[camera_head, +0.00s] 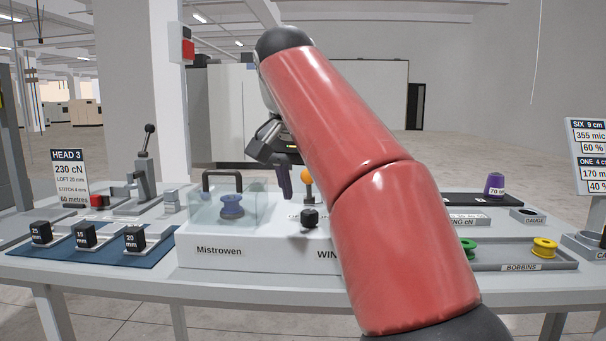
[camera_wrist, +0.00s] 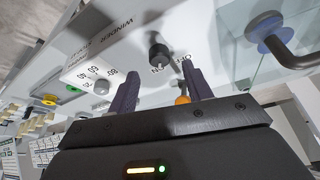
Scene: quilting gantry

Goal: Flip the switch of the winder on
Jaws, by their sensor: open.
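The winder (camera_head: 270,252) is a long white box on the table, with a clear cover over a blue bobbin at its left end. Its switch (camera_head: 309,217) is a small black knob on the top. In the wrist view the switch (camera_wrist: 159,52) stands by the printed words OFF and ON; I cannot tell which side it is set to. My gripper (camera_wrist: 160,84) is open and empty. Its two dark fingers sit either side of the switch in that picture, apart from it. In the head view my gripper (camera_head: 284,180) hangs above and left of the switch.
An orange ball knob (camera_head: 306,176) stands just behind the switch. A numbered dial (camera_wrist: 100,86) is beside it on the winder. The clear cover (camera_head: 205,208) has a dark handle. A bobbin tray (camera_head: 500,266) lies right, black weights (camera_head: 85,235) left. My arm hides the winder's right end.

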